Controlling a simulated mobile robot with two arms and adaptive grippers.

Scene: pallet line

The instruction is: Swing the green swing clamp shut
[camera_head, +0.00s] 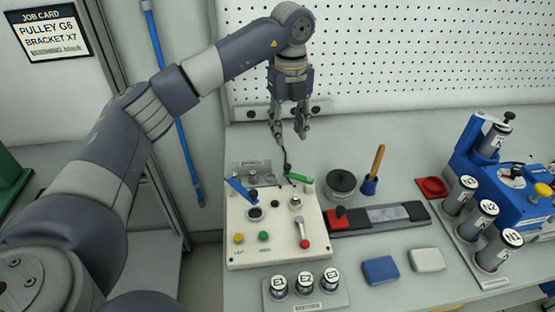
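The green swing clamp (299,178) is a short green bar at the back right of the cream fixture panel (277,258) on the bench. My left gripper (290,138) hangs above and behind the panel, pointing down, with its fingers apart and nothing seen between them. Its fingertips look a little above the green clamp and slightly to its left; a thin dark stem with a knob (287,167) shows just below them. I cannot tell whether the gripper touches that stem. My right gripper is not in view.
The panel also carries a blue lever (238,189), a red-knobbed lever (303,235) and buttons. A dark round pot (341,184), a blue cup with an orange handle (371,180) and a rail with a red block (340,218) stand to the right. Labelled cylinders (304,283) stand in front.

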